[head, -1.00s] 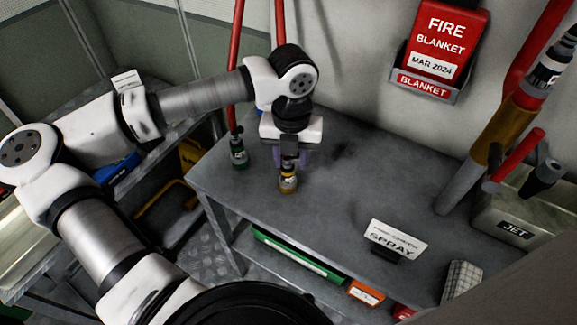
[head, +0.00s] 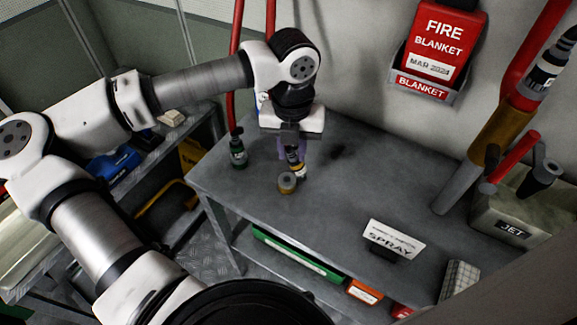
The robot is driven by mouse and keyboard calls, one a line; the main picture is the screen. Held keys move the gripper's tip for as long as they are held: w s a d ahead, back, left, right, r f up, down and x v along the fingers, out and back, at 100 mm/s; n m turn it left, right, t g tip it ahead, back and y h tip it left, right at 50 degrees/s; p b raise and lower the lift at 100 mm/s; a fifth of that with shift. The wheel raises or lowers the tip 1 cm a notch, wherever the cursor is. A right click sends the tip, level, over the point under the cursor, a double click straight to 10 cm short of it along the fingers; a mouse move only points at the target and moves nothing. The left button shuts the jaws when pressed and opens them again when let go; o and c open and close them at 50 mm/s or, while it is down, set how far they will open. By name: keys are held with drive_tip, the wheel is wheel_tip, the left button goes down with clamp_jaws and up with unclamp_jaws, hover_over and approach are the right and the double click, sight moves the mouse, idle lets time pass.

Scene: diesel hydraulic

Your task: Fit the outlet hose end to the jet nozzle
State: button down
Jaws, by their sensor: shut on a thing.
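My gripper (head: 291,148) points down over the bench and is shut on a dark hose end with a yellow band (head: 296,166). A red hose (head: 270,18) runs down behind my wrist; its join to the held end is hidden.
A hose end with a green band (head: 238,152) stands on the bench left of my gripper. A SPRAY sign (head: 388,239) stands near the front edge. The bench middle (head: 370,185) is clear. Thick pipes (head: 495,130) rise at right; a fire blanket box (head: 436,45) hangs on the wall.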

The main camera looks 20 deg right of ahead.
drive_tip(key=shift+r, duration=0.25)
drive_tip(key=shift+r+p, duration=0.65)
drive_tip(key=shift+r, duration=1.4)
drive_tip(key=shift+s+f, duration=0.1)
